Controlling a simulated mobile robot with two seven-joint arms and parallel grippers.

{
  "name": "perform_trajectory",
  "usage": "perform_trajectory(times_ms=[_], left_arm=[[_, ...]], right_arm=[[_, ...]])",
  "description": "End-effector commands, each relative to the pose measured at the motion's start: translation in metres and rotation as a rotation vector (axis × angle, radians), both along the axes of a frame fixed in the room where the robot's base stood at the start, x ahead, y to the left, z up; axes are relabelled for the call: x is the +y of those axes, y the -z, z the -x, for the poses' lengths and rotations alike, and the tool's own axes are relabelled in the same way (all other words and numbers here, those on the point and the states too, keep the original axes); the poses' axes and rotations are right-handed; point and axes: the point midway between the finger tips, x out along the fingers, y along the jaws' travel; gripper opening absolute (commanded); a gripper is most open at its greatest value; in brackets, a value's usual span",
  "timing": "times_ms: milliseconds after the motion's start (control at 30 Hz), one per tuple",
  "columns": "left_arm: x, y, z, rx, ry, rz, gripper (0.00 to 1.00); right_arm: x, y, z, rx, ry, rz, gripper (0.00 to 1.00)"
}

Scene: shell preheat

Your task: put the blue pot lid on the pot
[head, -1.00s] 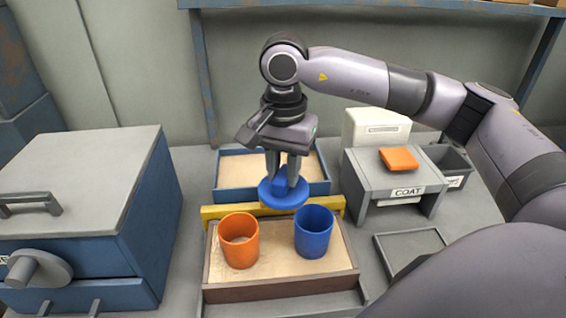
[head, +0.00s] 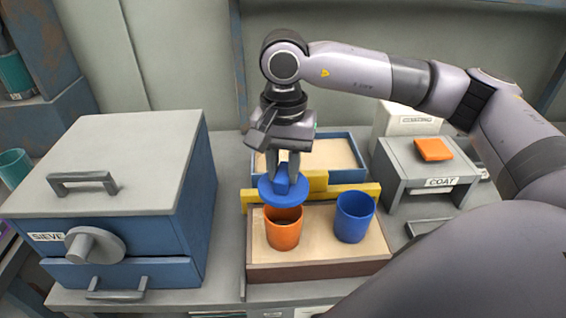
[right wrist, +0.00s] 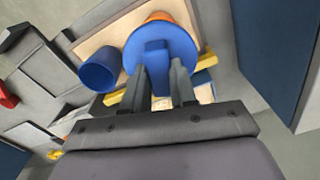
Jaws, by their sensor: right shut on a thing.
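My right gripper (head: 284,166) is shut on the handle of the blue lid (head: 270,197) and holds it roughly level. In the head view the lid overlaps the top of the orange pot (head: 284,234) and hides most of its rim; I cannot tell whether they touch. The open blue pot (head: 354,218) stands to the right. In the right wrist view the lid (right wrist: 174,36) covers much of the orange pot (right wrist: 158,16), and the blue pot (right wrist: 100,72) is beside it. My left gripper is not in view.
Both pots stand in a shallow wooden tray (head: 316,272) with a yellow bar (head: 364,188) behind it. A blue-rimmed tray (head: 356,176) lies farther back. A blue-grey cabinet (head: 126,165) stands left. A grey COAT stand (head: 405,173) with an orange block (head: 433,149) stands right.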

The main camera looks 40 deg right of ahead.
Motion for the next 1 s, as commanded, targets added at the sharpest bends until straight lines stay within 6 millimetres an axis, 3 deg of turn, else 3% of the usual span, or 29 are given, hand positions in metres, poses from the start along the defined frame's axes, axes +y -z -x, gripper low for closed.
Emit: perform_trajectory(times_ms=[433,1000], left_arm=[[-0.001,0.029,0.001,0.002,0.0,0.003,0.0],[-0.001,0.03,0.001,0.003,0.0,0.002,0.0]], right_arm=[[0.0,0.046,0.0,0.001,0.001,0.001,0.0],[0.0,0.05,0.0,0.0,0.002,0.0,0.0]])
